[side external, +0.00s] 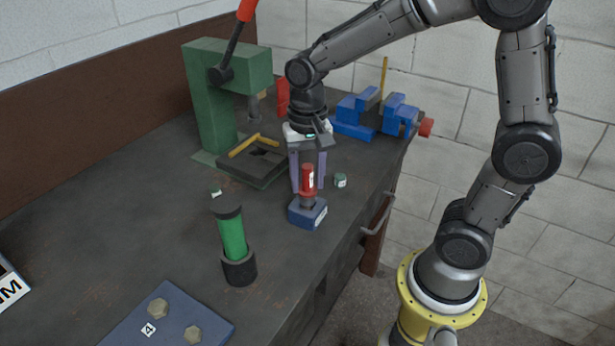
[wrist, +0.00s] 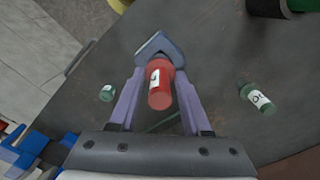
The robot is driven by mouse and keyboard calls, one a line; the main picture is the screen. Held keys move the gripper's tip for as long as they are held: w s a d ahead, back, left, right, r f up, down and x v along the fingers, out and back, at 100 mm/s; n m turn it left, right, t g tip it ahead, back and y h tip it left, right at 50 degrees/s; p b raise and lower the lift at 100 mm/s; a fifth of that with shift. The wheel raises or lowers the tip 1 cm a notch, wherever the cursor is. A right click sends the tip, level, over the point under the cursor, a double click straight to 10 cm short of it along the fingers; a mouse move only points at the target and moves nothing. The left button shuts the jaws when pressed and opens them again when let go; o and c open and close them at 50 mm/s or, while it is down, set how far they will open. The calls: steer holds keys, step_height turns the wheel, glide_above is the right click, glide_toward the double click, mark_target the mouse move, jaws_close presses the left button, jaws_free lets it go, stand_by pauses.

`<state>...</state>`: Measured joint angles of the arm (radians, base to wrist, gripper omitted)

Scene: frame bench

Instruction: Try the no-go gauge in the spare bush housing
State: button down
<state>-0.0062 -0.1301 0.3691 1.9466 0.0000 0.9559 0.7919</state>
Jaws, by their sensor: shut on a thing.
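The red-handled no-go gauge (side external: 307,178) stands upright between the fingers of my gripper (side external: 308,186), which is shut on it. Its grey lower end meets the top of the small blue housing (side external: 301,217) on the bench. I cannot tell whether that end is inside the bore or only resting on it. In the wrist view my gripper (wrist: 159,76) has a finger on each side of the red gauge (wrist: 160,92), with the blue housing (wrist: 151,46) just beyond; the bore is hidden.
A green cylinder (side external: 232,236) stands in a dark holder at front left. Small labelled green pieces lie right (side external: 340,180) and left (side external: 216,192) of the housing. A green press (side external: 208,105), dark tray (side external: 248,172) and blue vice (side external: 352,128) stand behind. A bolted blue plate (side external: 172,318) is in front.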

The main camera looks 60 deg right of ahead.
steer(key=shift+f, duration=0.55)
stand_by(1.4)
steer(key=shift+r, duration=3.6)
